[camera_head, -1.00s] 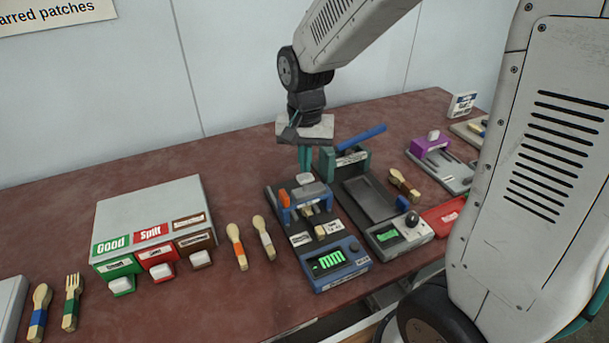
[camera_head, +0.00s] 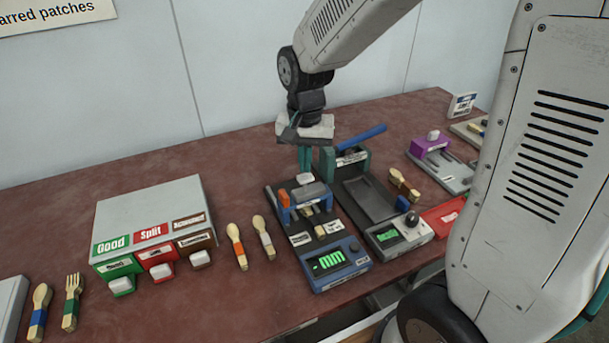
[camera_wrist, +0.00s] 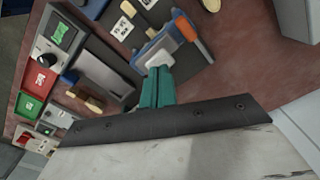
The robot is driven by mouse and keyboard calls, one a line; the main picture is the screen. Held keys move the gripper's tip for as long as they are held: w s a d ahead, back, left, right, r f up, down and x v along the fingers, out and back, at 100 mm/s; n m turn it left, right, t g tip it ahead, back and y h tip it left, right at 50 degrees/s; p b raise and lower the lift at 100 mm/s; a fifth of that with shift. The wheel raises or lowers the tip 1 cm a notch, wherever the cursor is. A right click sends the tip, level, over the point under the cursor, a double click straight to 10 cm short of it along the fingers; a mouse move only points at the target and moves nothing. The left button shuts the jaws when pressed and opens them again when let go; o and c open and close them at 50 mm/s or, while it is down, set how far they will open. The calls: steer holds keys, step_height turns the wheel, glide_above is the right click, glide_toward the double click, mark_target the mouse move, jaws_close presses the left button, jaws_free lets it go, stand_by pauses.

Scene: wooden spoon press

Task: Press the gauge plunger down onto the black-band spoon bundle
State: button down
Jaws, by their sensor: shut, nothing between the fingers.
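The gauge (camera_head: 325,250) is a dark base with a blue frame and a green-lit display at its front; the digits are too blurred to read. Its pale plunger cap (camera_head: 305,179) stands at the back of the blue frame. My gripper (camera_head: 305,170) is shut and empty, its teal fingers pointing down right above the cap; I cannot tell whether they touch. A small wooden piece with a dark band (camera_head: 322,230) shows at the front of the frame, mostly hidden. In the wrist view my shut fingertips (camera_wrist: 158,72) lie at the edge of the blue gauge frame (camera_wrist: 160,47).
A green-framed press with a blue lever (camera_head: 362,136) stands close to the right of the gauge. Loose spoons (camera_head: 237,246) lie to the left, beside a grey box (camera_head: 150,210) with several colored chutes. A dark-banded bundle (camera_head: 403,185) lies at the right.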

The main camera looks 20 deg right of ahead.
steer(key=shift+f, duration=1.5)
stand_by(0.4)
steer(key=shift+r, duration=3.55)
steer(key=shift+s+n, duration=0.2)
steer(key=shift+n, duration=0.1)
steer(key=s+d+r+n, duration=0.1)
steer(key=s+r+n, duration=0.1)
steer(key=s, duration=0.8)
steer(key=s+d+r+n+t, duration=0.1)
steer(key=s+r, duration=0.4)
steer(key=s, duration=0.6)
steer(key=shift+s+d+r+n, duration=0.15)
steer(key=shift+s+d+n, duration=0.3)
steer(key=shift+n, duration=0.75)
